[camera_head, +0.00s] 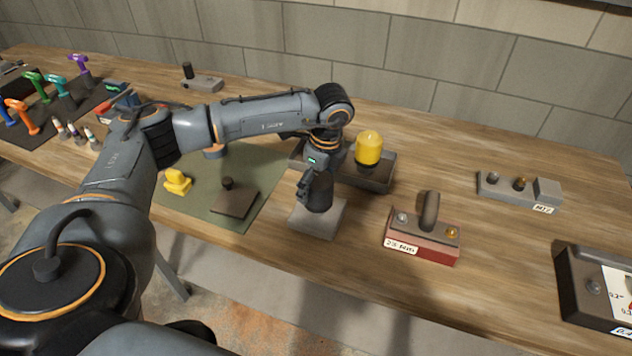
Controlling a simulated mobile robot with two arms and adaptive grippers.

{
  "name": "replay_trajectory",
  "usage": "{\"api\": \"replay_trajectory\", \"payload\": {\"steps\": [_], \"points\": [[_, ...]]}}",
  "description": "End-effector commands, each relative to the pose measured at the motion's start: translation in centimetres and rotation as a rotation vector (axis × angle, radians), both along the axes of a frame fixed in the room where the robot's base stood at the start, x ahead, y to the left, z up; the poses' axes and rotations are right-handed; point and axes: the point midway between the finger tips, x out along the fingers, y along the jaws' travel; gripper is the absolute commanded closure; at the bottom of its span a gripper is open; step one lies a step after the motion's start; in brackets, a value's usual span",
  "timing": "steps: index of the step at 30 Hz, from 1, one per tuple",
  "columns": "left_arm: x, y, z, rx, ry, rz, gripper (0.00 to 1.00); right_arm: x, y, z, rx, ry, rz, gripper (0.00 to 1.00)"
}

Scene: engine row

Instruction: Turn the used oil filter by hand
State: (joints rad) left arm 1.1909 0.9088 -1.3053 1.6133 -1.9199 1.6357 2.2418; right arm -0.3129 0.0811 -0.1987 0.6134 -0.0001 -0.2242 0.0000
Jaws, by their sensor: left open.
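A dark cylinder (319,194), which looks like the used oil filter, stands upright on a light grey block (316,218) near the front edge of the table. My left arm reaches across from the left and bends down over it. My left gripper (306,188) is open at the cylinder, with a finger showing on its left side. The wrist hides the cylinder's top, and I cannot tell whether the fingers touch it. A yellow filter-like cylinder (369,148) stands in a dark tray (377,183) just behind and to the right. My right gripper is not in view.
A red-based block (422,248) with an upright handle stands to the right. A grey fixture (520,188) and a dark gauge box (590,290) are farther right. A green mat (262,165) holds a yellow piece (177,182) and a brown plate (234,204). Coloured tools stand far left.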

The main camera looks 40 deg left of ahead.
Motion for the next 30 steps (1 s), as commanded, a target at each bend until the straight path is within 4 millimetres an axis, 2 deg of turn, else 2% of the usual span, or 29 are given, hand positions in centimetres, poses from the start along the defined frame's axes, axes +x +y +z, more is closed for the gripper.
{"api": "replay_trajectory", "payload": {"steps": [6, 14, 25, 30], "points": [[0.0, 0.2, -1.4, 0.000, 0.000, -0.001, 0.07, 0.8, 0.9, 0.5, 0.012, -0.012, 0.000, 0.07], [0.0, 0.2, -1.5, 0.000, 0.000, -0.002, 0.07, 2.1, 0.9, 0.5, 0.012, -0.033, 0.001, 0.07], [0.0, 0.2, -1.5, 0.000, 0.000, -0.001, 0.80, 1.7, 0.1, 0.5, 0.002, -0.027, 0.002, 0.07], [-0.1, 0.1, -1.6, -0.001, 0.002, 0.085, 0.81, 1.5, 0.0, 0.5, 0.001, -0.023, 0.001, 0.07]]}}
